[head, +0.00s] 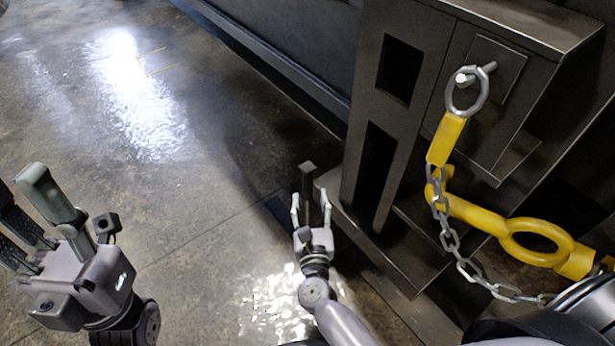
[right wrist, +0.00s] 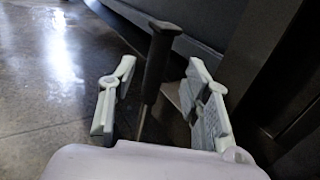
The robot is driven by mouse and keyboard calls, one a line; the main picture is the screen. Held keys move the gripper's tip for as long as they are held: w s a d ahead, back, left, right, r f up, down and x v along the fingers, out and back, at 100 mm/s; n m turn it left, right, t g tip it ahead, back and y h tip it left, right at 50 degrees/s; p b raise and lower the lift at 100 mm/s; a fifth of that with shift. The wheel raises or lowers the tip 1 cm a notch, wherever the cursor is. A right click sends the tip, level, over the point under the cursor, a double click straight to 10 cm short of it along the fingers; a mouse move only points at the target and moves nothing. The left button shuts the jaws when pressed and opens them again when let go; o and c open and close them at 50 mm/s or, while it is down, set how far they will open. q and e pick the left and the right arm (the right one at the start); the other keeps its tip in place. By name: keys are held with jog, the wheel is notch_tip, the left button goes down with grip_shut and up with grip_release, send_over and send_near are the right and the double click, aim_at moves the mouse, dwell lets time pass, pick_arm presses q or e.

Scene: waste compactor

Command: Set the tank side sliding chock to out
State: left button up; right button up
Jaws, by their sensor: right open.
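A black upright handle (head: 308,172) on a thin rod stands low beside the machine's dark frame. I take it to be the sliding chock's handle; its lower end is hidden by my right gripper. My right gripper (head: 312,212) is open, with one finger on each side of the handle's rod. The right wrist view shows the handle (right wrist: 160,58) between the open fingers (right wrist: 160,100), with clear gaps on both sides. My left gripper (head: 45,205) is at the left edge with its fingers apart, away from the handle and seemingly empty.
The machine's dark metal frame (head: 365,150) stands just right of the handle. A yellow hook bar (head: 478,212) and a steel chain (head: 450,240) hang on it, near my right arm. A long dark rail (head: 270,60) runs behind. The concrete floor (head: 190,200) at left is clear.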

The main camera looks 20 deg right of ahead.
aim_at(309, 181)
jog(key=b+x, duration=0.1)
jog(key=x, duration=0.8)
jog(key=shift+c, duration=0.5)
grip_shut()
